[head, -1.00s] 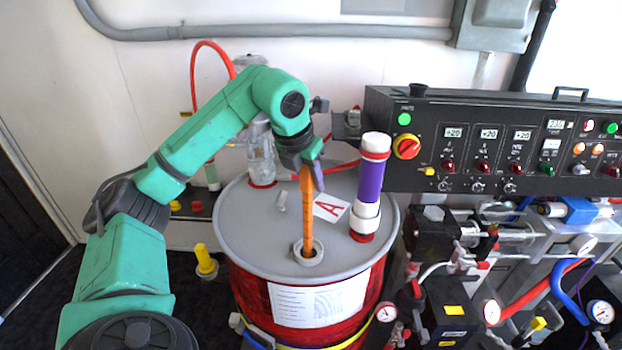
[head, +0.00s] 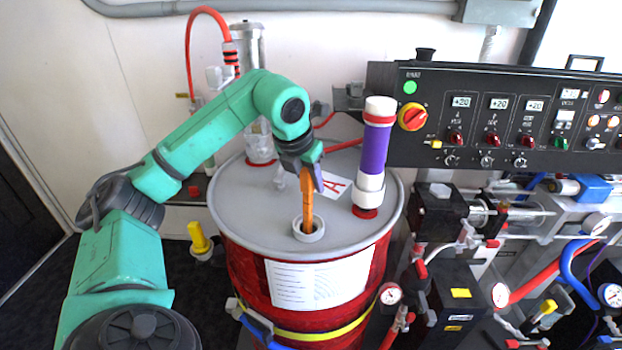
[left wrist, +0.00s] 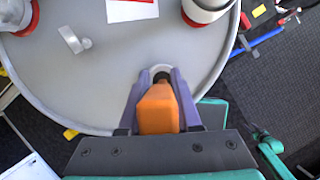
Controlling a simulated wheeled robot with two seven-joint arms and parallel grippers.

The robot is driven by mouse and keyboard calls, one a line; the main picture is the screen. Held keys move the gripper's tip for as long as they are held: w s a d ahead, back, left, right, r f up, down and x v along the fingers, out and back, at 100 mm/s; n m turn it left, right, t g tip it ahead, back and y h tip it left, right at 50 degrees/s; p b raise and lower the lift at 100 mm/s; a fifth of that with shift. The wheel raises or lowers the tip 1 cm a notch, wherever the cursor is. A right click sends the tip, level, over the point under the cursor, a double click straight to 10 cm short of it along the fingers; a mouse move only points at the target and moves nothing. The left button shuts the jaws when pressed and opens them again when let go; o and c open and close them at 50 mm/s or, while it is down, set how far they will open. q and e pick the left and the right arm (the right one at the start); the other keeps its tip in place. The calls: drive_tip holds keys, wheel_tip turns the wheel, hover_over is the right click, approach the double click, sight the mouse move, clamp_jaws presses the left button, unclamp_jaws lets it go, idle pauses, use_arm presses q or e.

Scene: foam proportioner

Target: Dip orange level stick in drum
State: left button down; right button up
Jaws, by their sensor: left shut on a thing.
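The red drum (head: 240,268) with a grey lid stands in the middle of the head view. The orange level stick (head: 308,214) is upright, its lower end inside the white-rimmed bung hole (head: 309,237) in the lid, so that end is hidden. My left gripper (head: 305,178) is shut on the stick's upper part, above the lid. In the left wrist view the stick (left wrist: 157,108) sits between the purple fingers, with the hole's rim (left wrist: 151,76) just beyond it. My right gripper is not in view.
On the lid stand a purple-and-white tube (head: 374,150), a clear fitting (head: 260,145) and a card marked A (head: 336,186). A black control panel (head: 480,125) is close on the right, above gauges and hoses. A yellow-topped fitting (head: 199,238) stands left of the drum.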

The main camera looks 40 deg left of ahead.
use_arm(q)
drive_tip(key=shift+f+b, duration=1.65)
drive_tip(key=shift+f, duration=0.65)
wheel_tip(320, 180, up, 25)
drive_tip(key=p, duration=2.2)
hover_over(311, 197)
drive_tip(key=w+a, duration=0.1)
drive_tip(key=shift+w+r, duration=0.2)
drive_tip(key=shift+r, duration=0.45)
drive_tip(key=shift+s, duration=0.1)
